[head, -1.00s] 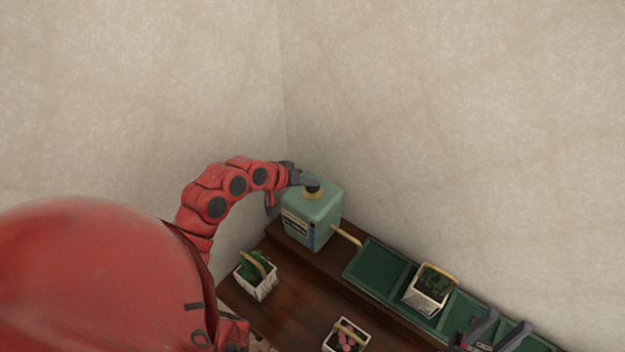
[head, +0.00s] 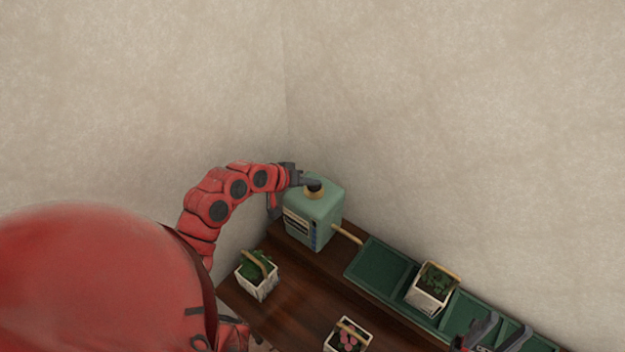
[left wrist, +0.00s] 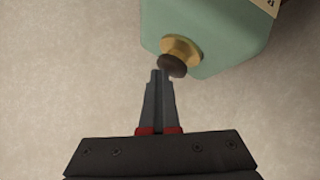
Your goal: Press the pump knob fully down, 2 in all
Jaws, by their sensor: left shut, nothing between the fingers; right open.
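The pump is a green box-shaped bottle (head: 312,220) with a yellow collar and a dark round knob (left wrist: 172,65) on top. It stands at the left end of the wooden table, near the wall corner. My left gripper (left wrist: 159,74) is shut and empty. Its fingertips are right beside the knob in the left wrist view and overlap it in the head view; I cannot tell whether they touch, or how far down the knob is. My right gripper (head: 492,337) is open at the lower right, partly cut off by the frame edge.
A yellow spout leads from the bottle toward a green compartmented tray (head: 378,268). A white basket with a plant (head: 430,298) stands at the tray. Two more baskets, one with green plants (head: 257,286) and one with pink contents (head: 347,343), stand on the table (head: 298,298).

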